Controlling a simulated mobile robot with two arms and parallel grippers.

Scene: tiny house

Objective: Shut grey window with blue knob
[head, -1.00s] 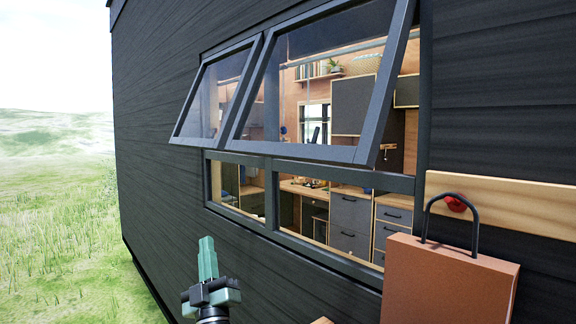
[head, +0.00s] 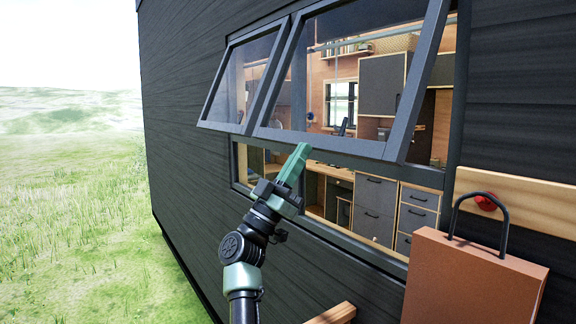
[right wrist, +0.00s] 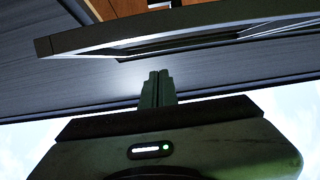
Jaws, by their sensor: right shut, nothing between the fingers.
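Two grey-framed awning windows hang tilted outward from the dark wall, lower edges swung away. They are the smaller left window (head: 207,112) and the larger right window (head: 340,146). I cannot make out a blue knob for certain; a small blue spot (head: 309,117) shows through the right pane. My right gripper (head: 301,150) is shut and empty, fingers pointing up at the right window's bottom rail; whether they touch is unclear. In the right wrist view the shut fingers (right wrist: 158,88) stand below a grey window frame (right wrist: 150,40). My left gripper is out of view.
A reddish-brown bag (head: 472,280) hangs from a red peg (head: 487,202) on a wooden board (head: 540,204) at the right. A wooden piece (head: 334,314) juts in at the bottom. Open grass (head: 75,210) lies left.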

